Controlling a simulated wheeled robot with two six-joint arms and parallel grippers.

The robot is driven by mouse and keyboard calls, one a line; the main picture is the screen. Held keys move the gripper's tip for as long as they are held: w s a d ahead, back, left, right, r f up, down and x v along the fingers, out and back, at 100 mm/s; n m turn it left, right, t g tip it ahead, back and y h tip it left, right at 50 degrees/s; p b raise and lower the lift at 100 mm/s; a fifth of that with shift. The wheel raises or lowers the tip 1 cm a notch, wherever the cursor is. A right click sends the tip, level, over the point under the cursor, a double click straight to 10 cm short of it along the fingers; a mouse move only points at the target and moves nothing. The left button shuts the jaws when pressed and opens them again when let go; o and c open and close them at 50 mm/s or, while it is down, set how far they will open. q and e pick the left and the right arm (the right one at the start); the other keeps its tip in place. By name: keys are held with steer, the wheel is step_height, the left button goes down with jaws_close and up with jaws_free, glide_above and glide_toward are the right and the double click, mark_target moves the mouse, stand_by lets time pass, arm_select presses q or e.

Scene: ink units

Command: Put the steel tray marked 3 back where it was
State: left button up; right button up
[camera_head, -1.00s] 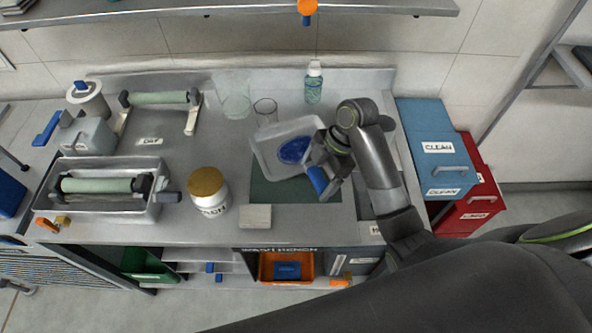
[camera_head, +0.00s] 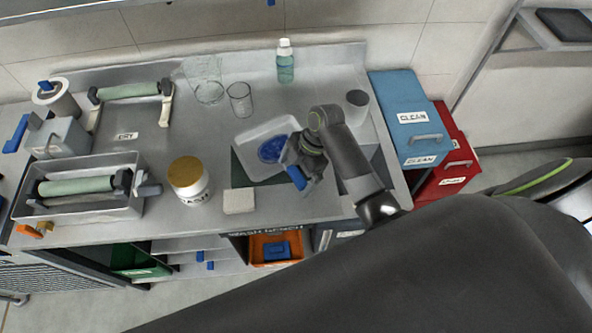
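A pale steel tray (camera_head: 249,142) with a pool of blue ink (camera_head: 272,149) is at the right half of the bench, over a dark green mat (camera_head: 240,174). No 3 is readable on it. My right gripper (camera_head: 298,166) is at the tray's right edge and appears shut on it; the fingertips are partly hidden. A blue piece shows at the gripper; I cannot tell what it belongs to. I cannot tell whether the tray touches the mat. My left gripper is not in view.
A gold-lidded jar (camera_head: 188,178) and a pale block (camera_head: 239,201) stand left and in front. Glass beakers (camera_head: 240,99), a bottle (camera_head: 285,62) and a grey cylinder (camera_head: 357,108) stand behind. A roller tray (camera_head: 84,207) is far left. Blue (camera_head: 408,95) and red bins stand right.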

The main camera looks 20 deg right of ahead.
steer(key=shift+d+r, duration=0.2)
steer(key=shift+r, duration=0.3)
steer(key=v, duration=1.1)
steer(key=shift+b, duration=0.45)
steer(key=shift+f, duration=0.1)
